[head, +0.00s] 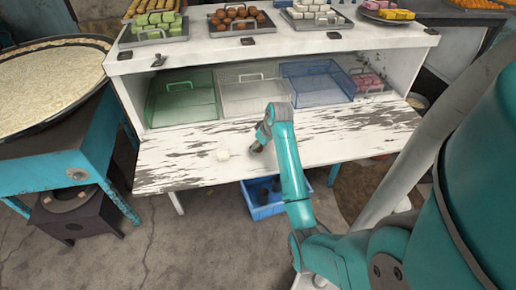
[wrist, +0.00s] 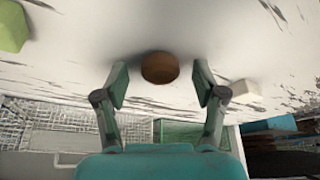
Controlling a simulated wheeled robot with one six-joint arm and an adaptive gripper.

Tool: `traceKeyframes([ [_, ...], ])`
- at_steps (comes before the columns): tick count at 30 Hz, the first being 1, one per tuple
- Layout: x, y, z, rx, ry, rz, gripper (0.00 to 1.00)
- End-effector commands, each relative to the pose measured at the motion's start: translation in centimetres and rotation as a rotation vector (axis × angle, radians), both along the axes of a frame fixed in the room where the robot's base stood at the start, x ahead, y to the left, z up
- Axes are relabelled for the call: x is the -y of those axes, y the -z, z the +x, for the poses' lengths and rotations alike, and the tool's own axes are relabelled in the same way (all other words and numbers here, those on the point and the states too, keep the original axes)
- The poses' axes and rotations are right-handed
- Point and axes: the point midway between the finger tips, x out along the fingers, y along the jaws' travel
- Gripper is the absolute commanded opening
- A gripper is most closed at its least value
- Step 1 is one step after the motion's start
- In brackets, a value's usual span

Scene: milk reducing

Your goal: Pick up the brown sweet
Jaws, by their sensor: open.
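A round brown sweet (wrist: 160,67) lies on the white, scuffed surface in the wrist view. My gripper (wrist: 161,84) is open, with one finger on each side of the sweet and a visible gap to both. In the head view my gripper (head: 258,146) is low over the peeling white counter (head: 185,165). I cannot make out this brown sweet there. Several other brown sweets sit on a tray (head: 237,30) on the upper shelf.
A white sweet (head: 223,155) lies left of my gripper; a pale block (wrist: 245,92) and a green block (wrist: 12,25) show in the wrist view. Green (head: 180,86), clear (head: 240,80) and blue (head: 310,69) containers stand behind. A blue crate (head: 262,212) is below the counter.

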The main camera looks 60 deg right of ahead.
Motion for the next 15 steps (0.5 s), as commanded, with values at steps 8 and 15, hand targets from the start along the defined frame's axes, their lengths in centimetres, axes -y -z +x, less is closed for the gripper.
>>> traceKeyframes([
  [8,-0.02,-0.03,-0.01,0.0,0.0,0.0,0.4],
  [15,-0.02,-0.04,-0.01,0.0,0.0,0.0,0.15],
])
